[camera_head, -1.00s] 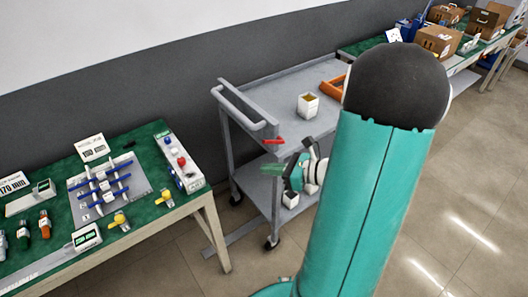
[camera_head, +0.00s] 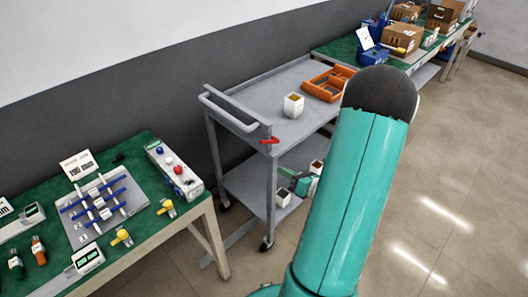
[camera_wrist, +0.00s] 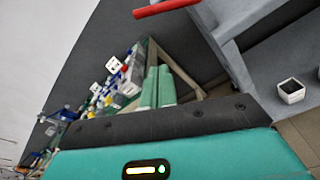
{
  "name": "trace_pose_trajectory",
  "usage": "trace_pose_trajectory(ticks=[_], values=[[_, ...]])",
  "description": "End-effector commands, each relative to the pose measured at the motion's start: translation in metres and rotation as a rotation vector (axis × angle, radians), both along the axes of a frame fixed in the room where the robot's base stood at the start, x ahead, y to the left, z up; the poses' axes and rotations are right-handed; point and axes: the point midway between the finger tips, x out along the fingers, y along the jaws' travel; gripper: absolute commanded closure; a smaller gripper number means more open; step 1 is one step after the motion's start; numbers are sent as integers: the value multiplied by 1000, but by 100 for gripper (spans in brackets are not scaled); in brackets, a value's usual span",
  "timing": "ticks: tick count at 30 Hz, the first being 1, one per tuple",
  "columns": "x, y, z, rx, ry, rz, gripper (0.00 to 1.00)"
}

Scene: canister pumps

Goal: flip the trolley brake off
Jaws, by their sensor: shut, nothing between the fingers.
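The grey trolley (camera_head: 240,119) stands between two green-topped tables, its push handle toward the left. The red brake lever (camera_head: 269,141) sticks out near the top of its front corner post, roughly level. In the wrist view the red lever (camera_wrist: 165,8) crosses the top edge, partly cut off. My gripper shows in the wrist view (camera_wrist: 158,78) as two green fingers side by side, shut and empty, apart from the lever and below it in the picture. In the head view my gripper (camera_head: 287,172) is below and right of the lever, partly hidden by my arm.
An orange tray (camera_head: 326,84) and a small white box (camera_head: 293,105) stand on the trolley top. More small boxes (camera_head: 283,198) are on its lower shelf. The left table (camera_head: 140,234) holds valves and meters. Open floor lies to the right.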

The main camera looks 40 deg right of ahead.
Motion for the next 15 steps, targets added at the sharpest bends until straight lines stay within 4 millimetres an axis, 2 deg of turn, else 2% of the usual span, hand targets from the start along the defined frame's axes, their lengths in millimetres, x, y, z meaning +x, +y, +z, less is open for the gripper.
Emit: trace_pose_trajectory(ticks=[8,11,15], values=[[1,-1,0,-1,1,3,100],[8,0,-1,-2,0,4,100],[28,3,-3,-1,-1,7,100]])
